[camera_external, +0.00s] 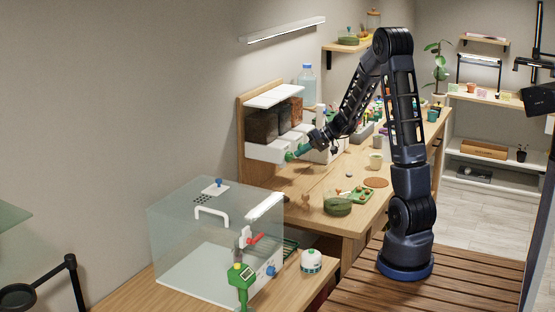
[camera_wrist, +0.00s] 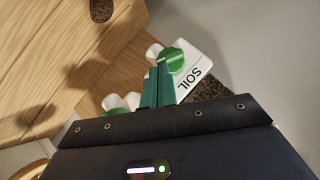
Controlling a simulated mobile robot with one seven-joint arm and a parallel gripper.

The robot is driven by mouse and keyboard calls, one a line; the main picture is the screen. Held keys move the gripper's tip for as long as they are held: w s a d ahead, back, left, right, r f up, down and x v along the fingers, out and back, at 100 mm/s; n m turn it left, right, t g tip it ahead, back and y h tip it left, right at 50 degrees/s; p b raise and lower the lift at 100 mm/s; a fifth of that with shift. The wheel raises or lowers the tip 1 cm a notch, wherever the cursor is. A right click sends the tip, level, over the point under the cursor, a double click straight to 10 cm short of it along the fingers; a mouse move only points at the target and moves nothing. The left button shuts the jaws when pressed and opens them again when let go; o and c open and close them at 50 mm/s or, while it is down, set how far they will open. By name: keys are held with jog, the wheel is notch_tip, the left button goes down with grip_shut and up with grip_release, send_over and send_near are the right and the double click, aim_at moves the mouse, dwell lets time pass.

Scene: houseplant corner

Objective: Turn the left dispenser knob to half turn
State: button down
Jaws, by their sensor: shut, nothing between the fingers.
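The dispenser (camera_external: 266,152) is a wooden-backed wall unit with several dark-filled bins and white fronts, left of centre in the external view. Its left knob (camera_wrist: 174,58) is green, on a white front marked SOIL in the wrist view. My gripper (camera_wrist: 160,70) has green fingers, shut with nothing between them. The tips overlap the knob's near edge in the wrist view; I cannot tell whether they touch it. In the external view my gripper (camera_external: 294,154) is at the left bin's front and largely hides the knob. Another green knob (camera_wrist: 117,111) shows lower left, partly hidden by my gripper.
The wooden counter (camera_external: 300,210) runs below the dispenser. A clear box (camera_external: 180,225) with a white handle stands at the near left. A blue-capped bottle (camera_external: 306,80) stands behind the dispenser.

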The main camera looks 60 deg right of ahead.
jog(key=shift+d+f+m+y, duration=0.1)
jog(key=shift+f+m+y, duration=0.1)
jog(key=shift+m+y, duration=0.25)
dwell(2.0)
jog(key=s+d+r, duration=0.6)
jog(key=s+r, duration=0.1)
jog(key=r, duration=0.4)
jog(key=w+a+f+h, duration=0.1)
jog(key=w+a+f, duration=0.2)
jog(key=f, duration=0.2)
jog(key=w+a+f+n+h, duration=0.1)
jog(key=w+a+f, duration=0.2)
jog(key=w+f, duration=0.1)
jog(key=shift+f, duration=0.7)
dwell(0.6)
jog(key=shift+d+f+m+y, duration=0.1)
jog(key=shift+f+m+y, duration=0.35)
jog(key=shift+y, duration=0.5)
dwell(0.4)
